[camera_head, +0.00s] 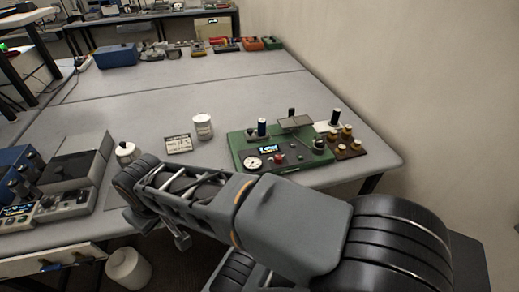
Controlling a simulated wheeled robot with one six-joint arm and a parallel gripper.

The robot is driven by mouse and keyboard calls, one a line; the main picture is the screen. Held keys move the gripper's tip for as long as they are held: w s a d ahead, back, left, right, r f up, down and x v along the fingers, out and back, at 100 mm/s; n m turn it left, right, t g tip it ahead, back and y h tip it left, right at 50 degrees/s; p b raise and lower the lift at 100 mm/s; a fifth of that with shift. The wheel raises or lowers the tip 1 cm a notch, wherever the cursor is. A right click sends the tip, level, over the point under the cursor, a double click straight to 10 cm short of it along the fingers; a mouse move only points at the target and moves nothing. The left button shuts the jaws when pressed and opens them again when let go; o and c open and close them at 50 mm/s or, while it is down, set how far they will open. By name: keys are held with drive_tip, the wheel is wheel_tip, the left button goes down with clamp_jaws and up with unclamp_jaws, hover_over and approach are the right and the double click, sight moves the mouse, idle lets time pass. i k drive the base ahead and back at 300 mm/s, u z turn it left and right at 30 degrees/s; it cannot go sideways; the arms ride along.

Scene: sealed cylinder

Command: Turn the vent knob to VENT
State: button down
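A green panel (240,142) lies on the grey bench at the right. It carries a small lit display (269,149), a round white gauge (254,163), a red knob or button (279,158) and a dark round knob (319,144). A dark upright cylinder (262,127) stands at its back left. The labels are too small to read, so I cannot tell which control is the vent knob or where it points. My arm crosses the foreground from lower right to left, in front of the panel. I cannot make out my gripper's fingers.
A brown block with brass-coloured knobs (349,149) adjoins the panel's right. A white canister (203,127), a small sign (178,144) and a pale lidded jar (127,153) stand to the left. Grey equipment (75,165) fills the left edge. The bench's middle is clear; a wall bounds the right.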

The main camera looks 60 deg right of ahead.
sight(277, 160)
drive_tip(key=z, duration=0.45)
drive_tip(key=k, duration=0.9)
drive_tip(key=z, duration=1.1)
drive_tip(key=i, duration=0.5)
drive_tip(key=u, duration=0.05)
